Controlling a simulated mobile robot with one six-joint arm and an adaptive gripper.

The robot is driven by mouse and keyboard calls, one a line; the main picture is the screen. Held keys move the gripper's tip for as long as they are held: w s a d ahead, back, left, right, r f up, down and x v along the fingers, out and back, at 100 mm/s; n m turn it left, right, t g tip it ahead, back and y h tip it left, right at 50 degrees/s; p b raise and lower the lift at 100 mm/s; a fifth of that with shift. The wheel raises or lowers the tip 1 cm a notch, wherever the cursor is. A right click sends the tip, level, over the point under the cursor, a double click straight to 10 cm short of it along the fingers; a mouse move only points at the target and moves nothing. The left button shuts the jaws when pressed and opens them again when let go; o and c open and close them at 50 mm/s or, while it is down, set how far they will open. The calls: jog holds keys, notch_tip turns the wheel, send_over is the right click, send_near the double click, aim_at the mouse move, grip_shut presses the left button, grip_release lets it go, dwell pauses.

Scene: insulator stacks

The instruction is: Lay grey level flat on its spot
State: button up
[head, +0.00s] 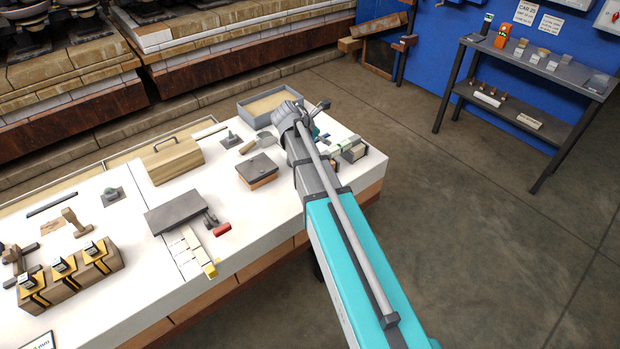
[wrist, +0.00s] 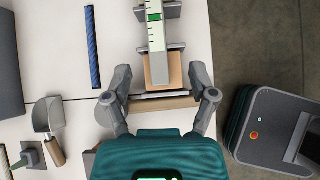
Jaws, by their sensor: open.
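A pale strip with tick marks and a green vial (wrist: 154,30), which looks like the level, lies lengthwise over grey supports and a wooden block (wrist: 158,72) in the wrist view. Part of it runs out of the top of the frame. In the head view a pale and green piece (head: 337,143) shows just beyond my arm. My gripper (wrist: 160,72) is open, with its fingers on either side of the block and clear of it. A thin grey bar (wrist: 162,95) lies crosswise between the fingers. In the head view my arm hides the fingers. I cannot make out the level's marked spot.
A blue patterned bar (wrist: 93,47) and a scoop (wrist: 48,115) lie left of my gripper. On the table stand a grey-lidded box (head: 258,167), a wooden box (head: 172,158) and a grey tray (head: 268,102). The table edge is close on the right; a shelf (head: 535,65) stands beyond open floor.

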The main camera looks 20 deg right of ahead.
jog(key=s+a+f+m+g+y, duration=0.1)
jog(key=s+a+m+y, duration=0.1)
jog(key=s+a+m, duration=0.2)
jog(key=s+a+f+m+g+y, duration=0.1)
jog(key=s+a+m, duration=0.4)
jog(key=s+m, duration=0.5)
jog(key=s+a+f+m+g+y, duration=0.1)
jog(key=s+a+f+m+y, duration=0.2)
jog(key=s+m, duration=0.4)
jog(key=shift+s+a+y, duration=0.75)
jog(key=shift+y, duration=0.35)
jog(key=shift+f, duration=0.1)
notch_tip(320, 180, up, 5)
jog(key=p, duration=0.4)
jog(key=shift+f+p, duration=0.1)
jog(key=shift+p, duration=0.25)
